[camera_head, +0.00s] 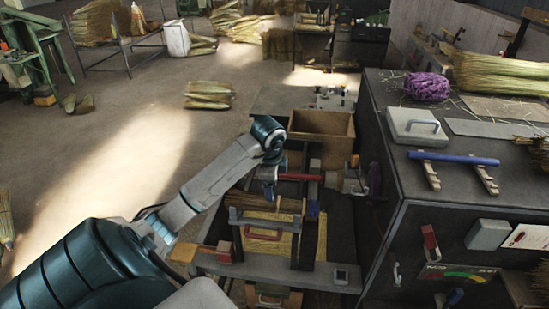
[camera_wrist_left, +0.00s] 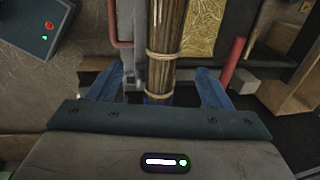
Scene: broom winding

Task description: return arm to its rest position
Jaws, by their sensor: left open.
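My left arm (camera_head: 205,190) reaches in from the left in the head view, over the low winding bench. My left gripper (camera_head: 268,190) points down at the bench. In the left wrist view, the two blue fingers of the gripper (camera_wrist_left: 158,88) stand wide apart. A brown bundle bound with cord (camera_wrist_left: 165,45) runs between them in that picture; neither finger visibly touches it. I cannot tell how far below the fingers it lies. In the head view, brown stalks (camera_head: 280,203) lie just below the gripper. My right gripper is not in view.
A red bar (camera_head: 300,177) and an open wooden box (camera_head: 320,124) are close to the gripper. A dark cabinet (camera_head: 380,215) stands to the right, with a blue bar (camera_head: 455,158) on a wooden rack on top. Open floor (camera_head: 110,160) lies to the left.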

